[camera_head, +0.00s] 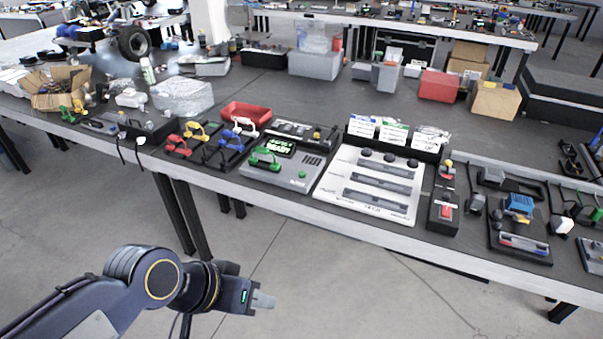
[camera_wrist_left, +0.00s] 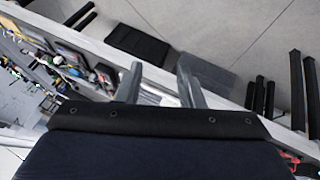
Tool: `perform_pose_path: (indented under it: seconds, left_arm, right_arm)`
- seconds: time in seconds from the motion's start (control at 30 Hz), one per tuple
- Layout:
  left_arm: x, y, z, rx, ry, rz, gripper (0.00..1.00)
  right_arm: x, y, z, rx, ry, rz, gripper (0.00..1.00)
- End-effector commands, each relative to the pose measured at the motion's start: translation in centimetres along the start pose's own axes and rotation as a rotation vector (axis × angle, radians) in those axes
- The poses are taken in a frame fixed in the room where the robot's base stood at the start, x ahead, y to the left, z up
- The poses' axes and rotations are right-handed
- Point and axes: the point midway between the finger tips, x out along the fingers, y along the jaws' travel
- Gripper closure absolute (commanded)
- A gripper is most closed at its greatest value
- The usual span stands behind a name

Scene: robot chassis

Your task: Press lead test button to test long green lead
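My left gripper (camera_head: 264,300) is in front of the table, over the floor, well away from the tester. In the left wrist view its two fingers (camera_wrist_left: 160,64) are apart with nothing between them. My right gripper is out of view.
Red, yellow, blue and white leads lie on a dark rack (camera_head: 222,158) left of the tester, with a red tray (camera_head: 246,115) behind. A white panel (camera_head: 372,183) with several slots stands to the right. Floor between my arm and the table is clear.

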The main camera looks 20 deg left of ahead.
Motion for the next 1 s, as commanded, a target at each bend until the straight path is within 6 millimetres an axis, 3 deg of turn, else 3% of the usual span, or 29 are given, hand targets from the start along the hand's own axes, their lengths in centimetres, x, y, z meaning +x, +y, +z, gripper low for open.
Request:
perform_pose_path:
  seconds: [0.03, 0.27, 1.0]
  left_arm:
    - [0.0, 0.0, 0.0, 0.0, 0.0, 0.0, 0.73]
    - [0.0, 0.0, 0.0, 0.0, 0.0, 0.0, 1.0]
    - [0.0, 0.0, 0.0, 0.0, 0.0, 0.0, 1.0]
  right_arm:
    - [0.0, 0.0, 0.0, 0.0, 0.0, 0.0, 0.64]
    - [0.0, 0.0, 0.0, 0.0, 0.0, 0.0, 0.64]
    - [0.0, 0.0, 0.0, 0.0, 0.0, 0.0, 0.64]
